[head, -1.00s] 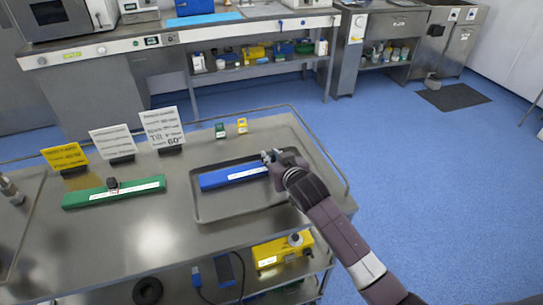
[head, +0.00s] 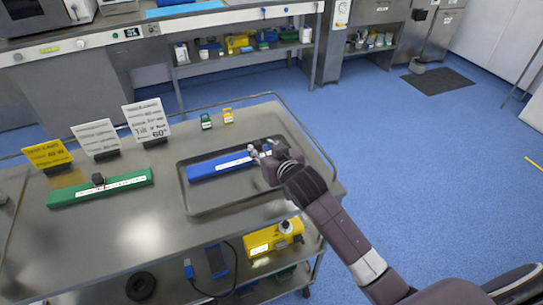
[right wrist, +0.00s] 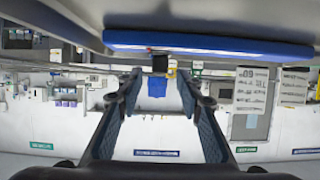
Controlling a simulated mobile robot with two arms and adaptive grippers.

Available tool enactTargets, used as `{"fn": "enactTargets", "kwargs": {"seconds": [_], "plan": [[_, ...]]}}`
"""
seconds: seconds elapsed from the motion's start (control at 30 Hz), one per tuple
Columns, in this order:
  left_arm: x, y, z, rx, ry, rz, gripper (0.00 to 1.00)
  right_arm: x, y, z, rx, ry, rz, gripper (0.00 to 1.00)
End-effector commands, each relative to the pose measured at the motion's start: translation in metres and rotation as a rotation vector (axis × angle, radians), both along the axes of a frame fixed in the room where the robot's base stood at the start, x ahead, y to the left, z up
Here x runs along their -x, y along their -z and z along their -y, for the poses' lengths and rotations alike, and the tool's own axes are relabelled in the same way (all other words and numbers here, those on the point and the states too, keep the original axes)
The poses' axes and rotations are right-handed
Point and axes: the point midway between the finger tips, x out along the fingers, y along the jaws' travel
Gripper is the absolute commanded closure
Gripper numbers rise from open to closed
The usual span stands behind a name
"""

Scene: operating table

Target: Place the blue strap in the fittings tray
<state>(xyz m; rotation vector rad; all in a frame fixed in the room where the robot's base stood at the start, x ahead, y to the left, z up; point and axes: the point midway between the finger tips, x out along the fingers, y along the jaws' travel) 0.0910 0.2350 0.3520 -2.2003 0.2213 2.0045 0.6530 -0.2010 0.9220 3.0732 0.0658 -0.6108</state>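The blue strap (head: 214,166), a long bar with a white label, lies in a shallow grey metal tray (head: 188,204) on the cart's right side. In the right wrist view the strap (right wrist: 205,46) runs across the top, beyond the fingers. My right gripper (head: 264,149) is at the strap's right end, over the tray. In the right wrist view its fingers (right wrist: 160,82) are apart with nothing seen between them. Whether they touch the strap is unclear. My left gripper is not in view. Another tray's edge (head: 20,205) shows at far left; its contents are mostly cut off.
A green bar (head: 100,189) with a small dark piece on it lies left of the tray. Sign cards (head: 147,120) stand behind it. Small green (head: 206,121) and yellow (head: 228,115) boxes stand behind the tray. The cart top (head: 140,235) in front is clear.

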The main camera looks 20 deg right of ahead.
Motion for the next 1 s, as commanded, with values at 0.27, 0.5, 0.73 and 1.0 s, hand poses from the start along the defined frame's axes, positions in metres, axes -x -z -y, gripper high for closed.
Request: {"fn": "enactTargets", "kwargs": {"seconds": [0.27, 0.5, 0.73, 1.0], "plan": [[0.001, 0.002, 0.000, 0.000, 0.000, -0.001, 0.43, 0.045, -0.018, 0.002, -0.001, 0.000, 0.000, 0.66], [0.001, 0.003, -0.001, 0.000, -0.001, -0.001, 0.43, 0.068, -0.028, 0.003, -0.001, 0.000, -0.001, 0.66], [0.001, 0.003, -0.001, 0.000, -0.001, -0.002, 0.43, 0.073, -0.030, 0.003, 0.000, 0.001, -0.001, 0.66], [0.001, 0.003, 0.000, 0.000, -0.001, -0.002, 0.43, 0.072, -0.030, 0.003, -0.001, 0.000, 0.000, 0.66]]}}
